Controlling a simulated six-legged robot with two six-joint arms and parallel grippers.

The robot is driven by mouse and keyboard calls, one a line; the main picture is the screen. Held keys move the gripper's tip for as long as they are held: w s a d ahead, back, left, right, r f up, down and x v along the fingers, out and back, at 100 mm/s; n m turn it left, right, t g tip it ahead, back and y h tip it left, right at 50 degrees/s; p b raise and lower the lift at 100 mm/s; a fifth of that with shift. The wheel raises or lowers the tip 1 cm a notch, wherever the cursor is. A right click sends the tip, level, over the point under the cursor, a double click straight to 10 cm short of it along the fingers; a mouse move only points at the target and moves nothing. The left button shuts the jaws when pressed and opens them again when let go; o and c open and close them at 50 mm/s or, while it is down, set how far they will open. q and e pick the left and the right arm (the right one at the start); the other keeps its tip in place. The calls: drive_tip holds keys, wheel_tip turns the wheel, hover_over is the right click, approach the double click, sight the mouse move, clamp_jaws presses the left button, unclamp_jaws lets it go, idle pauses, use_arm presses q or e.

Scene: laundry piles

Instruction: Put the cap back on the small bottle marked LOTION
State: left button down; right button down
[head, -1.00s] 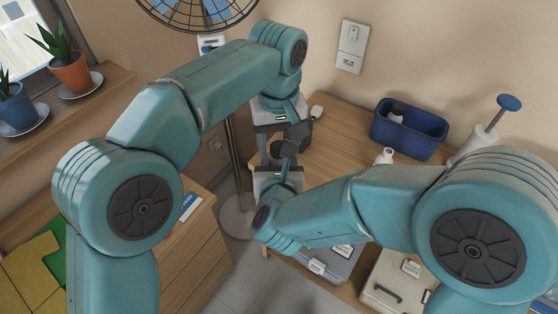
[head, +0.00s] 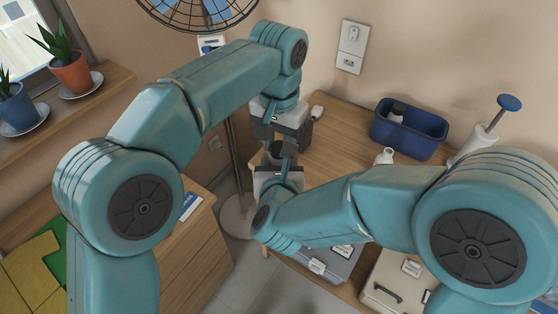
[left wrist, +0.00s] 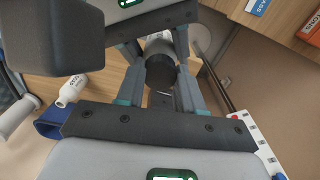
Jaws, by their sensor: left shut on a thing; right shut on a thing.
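My left gripper (head: 279,135) comes down from above and faces my right gripper (head: 280,163); their fingers nearly meet. In the left wrist view my left gripper (left wrist: 160,92) is shut on a dark round cap (left wrist: 161,74). Just beyond it, my right gripper (left wrist: 157,46) is shut on a small white bottle (left wrist: 155,44), partly hidden by the cap and fingers. The cap is in line with the bottle's end; I cannot tell whether it is seated. The held bottle's label is not readable.
Another small white bottle (head: 385,156) stands on the wooden table (head: 335,140); it also shows in the left wrist view (left wrist: 73,89). A fan (head: 198,10) stands behind.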

use_arm(q)
drive_tip(key=shift+m, duration=0.3)
drive_tip(key=c, duration=0.6)
unclamp_jaws()
drive_tip(key=shift+c, duration=0.2)
drive_tip(key=shift+r, duration=0.1)
wheel_tip(320, 180, up, 7)
drive_tip(key=shift+r, duration=0.15)
